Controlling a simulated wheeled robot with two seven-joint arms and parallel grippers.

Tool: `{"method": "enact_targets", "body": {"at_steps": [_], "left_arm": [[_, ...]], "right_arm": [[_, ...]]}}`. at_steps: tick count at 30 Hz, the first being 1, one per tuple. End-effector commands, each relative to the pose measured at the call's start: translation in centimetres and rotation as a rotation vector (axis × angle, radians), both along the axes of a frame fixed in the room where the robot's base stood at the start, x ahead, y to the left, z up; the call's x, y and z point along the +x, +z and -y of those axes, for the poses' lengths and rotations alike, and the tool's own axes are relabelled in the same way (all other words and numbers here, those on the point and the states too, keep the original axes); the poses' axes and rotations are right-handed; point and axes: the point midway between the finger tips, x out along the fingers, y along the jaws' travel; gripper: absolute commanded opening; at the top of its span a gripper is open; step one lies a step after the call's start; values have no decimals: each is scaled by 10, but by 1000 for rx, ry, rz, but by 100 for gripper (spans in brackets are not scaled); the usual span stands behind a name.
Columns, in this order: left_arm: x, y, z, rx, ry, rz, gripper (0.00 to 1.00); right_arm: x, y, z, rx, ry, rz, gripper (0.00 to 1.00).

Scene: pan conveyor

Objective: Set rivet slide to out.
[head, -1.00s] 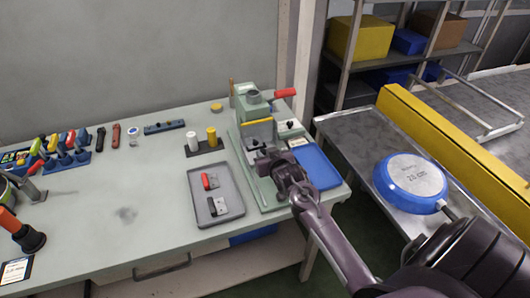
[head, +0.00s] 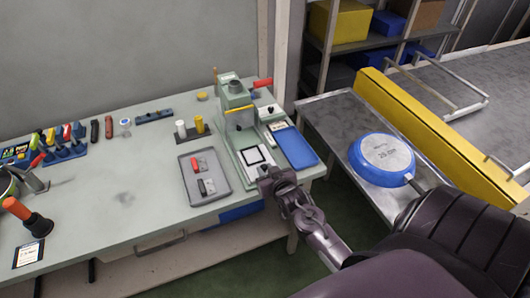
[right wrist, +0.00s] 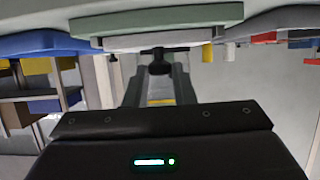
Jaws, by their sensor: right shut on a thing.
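The rivet press (head: 238,108) stands on the bench, grey-green with a red lever. Its slide (head: 256,162) shows as a pale plate with a black square outline, drawn out toward the bench's front edge, clear of the press head. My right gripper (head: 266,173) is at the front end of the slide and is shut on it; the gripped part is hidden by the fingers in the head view. In the right wrist view a dark knob (right wrist: 158,65) shows just beyond the gripper's black body. My left gripper is not in view.
A grey tray (head: 220,187) with a red and a dark piece lies left of the press. A blue mat (head: 296,148) lies to its right. A blue pan (head: 384,160) rests on the metal table at right, beside a yellow rail (head: 430,125).

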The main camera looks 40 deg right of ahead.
Motion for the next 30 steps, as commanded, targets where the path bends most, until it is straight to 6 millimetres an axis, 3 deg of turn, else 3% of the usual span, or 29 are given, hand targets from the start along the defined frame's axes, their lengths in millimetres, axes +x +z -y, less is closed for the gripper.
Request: {"method": "enact_targets", "body": {"at_steps": [5,6,10,20,30], "left_arm": [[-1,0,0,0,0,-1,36],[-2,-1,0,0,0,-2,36],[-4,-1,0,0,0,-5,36],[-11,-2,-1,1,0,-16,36],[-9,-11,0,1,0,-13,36]], "right_arm": [[-2,-3,-1,2,1,-6,0],[-2,-3,-1,2,1,-6,26],[-1,-3,-1,2,1,-6,43],[-4,-2,-1,1,1,-5,43],[-49,16,-12,2,1,-6,43]]}}
